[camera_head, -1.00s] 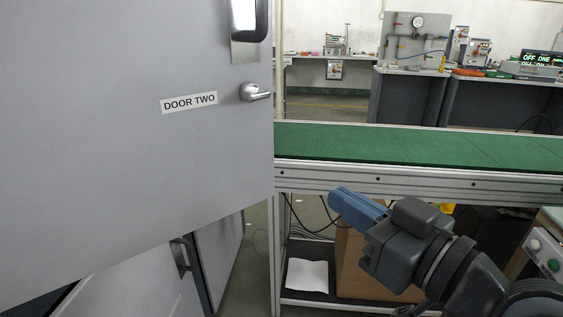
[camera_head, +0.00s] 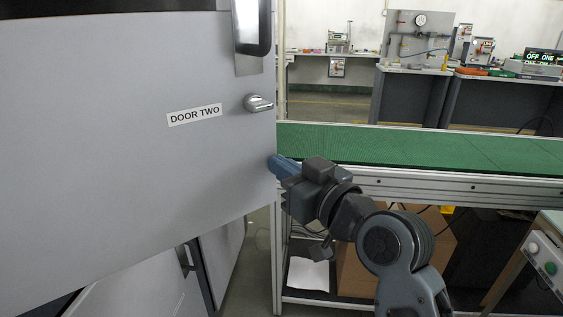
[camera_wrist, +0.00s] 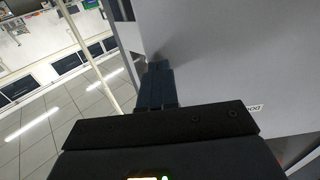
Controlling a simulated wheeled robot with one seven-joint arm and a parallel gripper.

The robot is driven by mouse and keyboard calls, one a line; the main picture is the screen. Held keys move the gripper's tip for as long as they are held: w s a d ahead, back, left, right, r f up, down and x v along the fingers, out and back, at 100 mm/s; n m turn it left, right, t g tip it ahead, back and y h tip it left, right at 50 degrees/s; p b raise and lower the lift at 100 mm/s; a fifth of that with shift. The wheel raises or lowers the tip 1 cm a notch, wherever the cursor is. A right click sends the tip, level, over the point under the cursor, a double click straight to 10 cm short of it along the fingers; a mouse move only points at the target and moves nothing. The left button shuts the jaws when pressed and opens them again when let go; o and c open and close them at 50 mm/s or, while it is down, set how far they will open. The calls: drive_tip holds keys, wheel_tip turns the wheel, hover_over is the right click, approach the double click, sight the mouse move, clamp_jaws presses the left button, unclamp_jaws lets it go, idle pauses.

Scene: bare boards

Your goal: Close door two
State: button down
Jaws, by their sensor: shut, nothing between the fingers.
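The grey door labelled DOOR TWO (camera_head: 110,170) stands open and fills the left of the head view. The door's label is partly hidden in that view.
A conveyor with a green belt (camera_head: 400,147) and metal frame runs behind my arm on the right. A cardboard box (camera_head: 358,272) sits on its lower shelf. A second grey door or cabinet panel (camera_head: 145,290) stands below door two. Workbenches line the back.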

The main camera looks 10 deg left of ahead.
drive_tip(key=shift+w+a, duration=0.15)
drive_tip(key=shift+w, duration=0.05)
idle(0.3)
